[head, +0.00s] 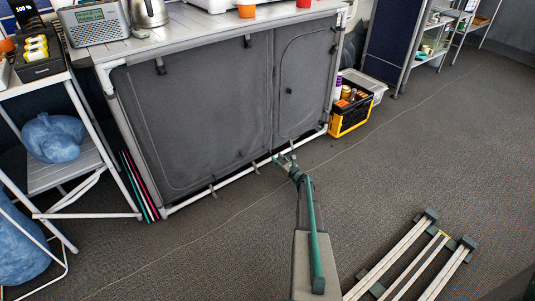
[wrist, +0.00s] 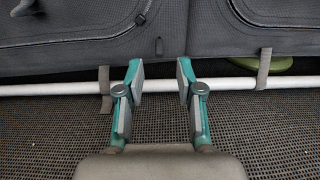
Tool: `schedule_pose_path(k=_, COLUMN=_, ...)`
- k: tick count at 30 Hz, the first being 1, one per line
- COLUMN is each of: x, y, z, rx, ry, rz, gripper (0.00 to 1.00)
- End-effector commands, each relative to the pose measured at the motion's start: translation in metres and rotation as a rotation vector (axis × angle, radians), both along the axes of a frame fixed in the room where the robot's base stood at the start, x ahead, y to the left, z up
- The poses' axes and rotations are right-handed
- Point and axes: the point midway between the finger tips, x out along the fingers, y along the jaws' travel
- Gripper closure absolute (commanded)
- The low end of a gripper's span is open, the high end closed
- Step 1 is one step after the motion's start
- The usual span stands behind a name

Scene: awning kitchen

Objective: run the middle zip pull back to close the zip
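The grey fabric front of the kitchen unit (head: 205,105) has a large zipped panel on the left and a narrower one on the right. My gripper (head: 284,160) is low in front of it, near the bottom rail. In the wrist view my gripper (wrist: 158,78) is open, with nothing between its fingers. A small dark tab (wrist: 159,46) hangs on the fabric just beyond the fingertips, between the two panels. Another dark tab or pull (wrist: 141,18) sits at the left panel's lower corner. I cannot tell which is the middle zip pull. The fingers appear clear of both.
A white bottom rail (wrist: 55,89) with fabric straps (wrist: 264,68) crosses under the fabric front. A black and yellow crate (head: 349,117) stands right of the unit. A white folding shelf (head: 65,175) stands at left.

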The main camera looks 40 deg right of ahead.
Motion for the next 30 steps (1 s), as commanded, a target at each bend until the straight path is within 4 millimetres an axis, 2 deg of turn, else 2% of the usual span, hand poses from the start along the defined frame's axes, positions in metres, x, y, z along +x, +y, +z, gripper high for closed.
schedule_pose_path(k=1, x=0.012, y=0.0, z=-0.004, rx=-0.001, ry=-0.001, rz=0.003, gripper=0.64)
schedule_pose_path(k=6, x=0.041, y=0.0, z=-0.004, rx=0.0, ry=-0.001, rz=0.002, gripper=0.64)
schedule_pose_path(k=12, x=0.065, y=0.0, z=-0.003, rx=0.001, ry=0.0, rz=0.001, gripper=0.64)
schedule_pose_path(k=17, x=0.073, y=0.001, z=-0.001, rx=0.001, ry=-0.001, rz=0.001, gripper=0.64)
schedule_pose_path(k=25, x=0.074, y=0.001, z=0.0, rx=0.001, ry=0.0, rz=0.001, gripper=0.64)
schedule_pose_path(k=26, x=0.074, y=0.001, z=0.0, rx=0.001, ry=0.0, rz=0.001, gripper=0.65)
schedule_pose_path(k=30, x=0.074, y=0.001, z=0.0, rx=0.001, ry=0.0, rz=0.001, gripper=0.89)
